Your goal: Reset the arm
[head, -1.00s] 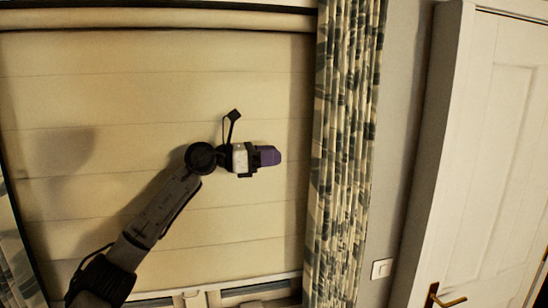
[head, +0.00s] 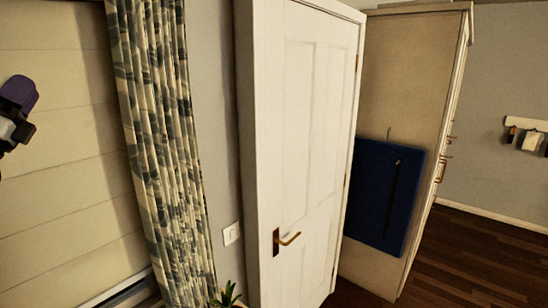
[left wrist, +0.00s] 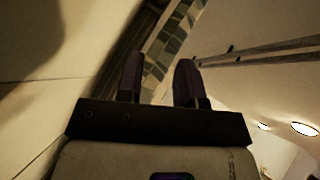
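My left gripper (head: 18,94) shows at the left edge of the head view, with purple-grey fingers, in front of the pale window blind. Most of my left arm is outside that view. In the left wrist view, the two dark fingers of my left gripper (left wrist: 159,62) stand apart with a clear gap and nothing between them. A patterned curtain shows behind them. My right gripper is in neither view.
The patterned curtain (head: 159,130) hangs right of the blind (head: 60,160). A white door (head: 312,130) with a brass handle stands mid-view. A tall cabinet (head: 405,80) with a blue hanging panel (head: 380,195) is beside it. Dark wooden floor (head: 470,255) is clear at right.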

